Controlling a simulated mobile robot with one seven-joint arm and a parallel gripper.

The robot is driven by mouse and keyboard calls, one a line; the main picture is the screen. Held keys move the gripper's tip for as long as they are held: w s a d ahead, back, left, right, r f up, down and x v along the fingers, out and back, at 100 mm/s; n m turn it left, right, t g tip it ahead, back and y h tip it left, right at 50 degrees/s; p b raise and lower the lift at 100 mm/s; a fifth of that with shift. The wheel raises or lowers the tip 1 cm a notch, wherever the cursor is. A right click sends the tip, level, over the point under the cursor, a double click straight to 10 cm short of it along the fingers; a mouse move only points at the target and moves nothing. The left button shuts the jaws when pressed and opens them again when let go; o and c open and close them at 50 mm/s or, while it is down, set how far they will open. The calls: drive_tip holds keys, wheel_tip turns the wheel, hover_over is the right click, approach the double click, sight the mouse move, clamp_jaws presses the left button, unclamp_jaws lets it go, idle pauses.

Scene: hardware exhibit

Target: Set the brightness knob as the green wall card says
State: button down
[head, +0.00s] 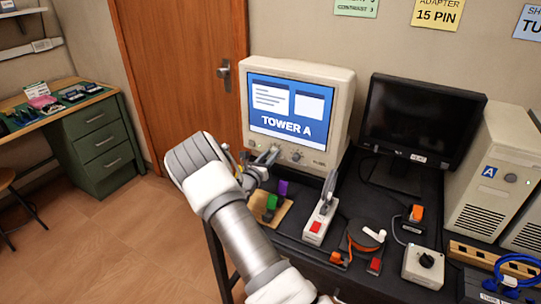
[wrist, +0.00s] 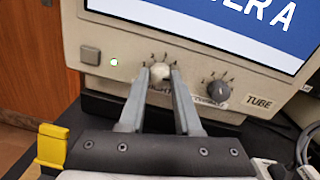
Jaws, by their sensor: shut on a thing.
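The beige CRT monitor (head: 342,110) shows "TOWER A" on a blue screen. Two knobs sit on its lower front, with tick marks around them. The pale left knob, the brightness knob (wrist: 160,72), is between the fingertips of my gripper (wrist: 161,76), which is shut on it. The label under it is partly covered by the fingers. The dark right knob, the contrast knob (wrist: 217,91), is untouched. In the head view my gripper (head: 270,157) reaches the monitor's lower front. The green wall card (head: 357,7) is cut by the top edge; its lower line reads as "CONTRAST 3", the upper line is mostly hidden.
A square button (wrist: 90,55) and a lit lamp (wrist: 114,62) are left of the knobs. The black table (head: 330,262) holds a wooden block with coloured plugs (head: 270,208), a white switch box (head: 319,222), a knob box (head: 424,266) and a dark flat monitor (head: 420,118).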

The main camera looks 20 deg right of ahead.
drive_tip(key=shift+n, duration=0.3)
drive_tip(key=n+p, duration=0.1)
drive_tip(key=n, duration=0.2)
drive_tip(key=shift+a+r+n, duration=0.1)
drive_tip(key=shift+n, duration=0.2)
drive_tip(key=n+p, duration=0.1)
drive_tip(key=n, duration=0.2)
drive_tip(key=shift+n+p, duration=0.3)
drive_tip(key=shift+p, duration=0.1)
drive_tip(key=n+p, duration=0.1)
drive_tip(key=n, duration=0.3)
drive_tip(key=shift+g, duration=0.4)
drive_tip(key=shift+n+p, duration=0.55)
drive_tip(key=shift+n, duration=1.15)
drive_tip(key=c, duration=0.6)
unclamp_jaws()
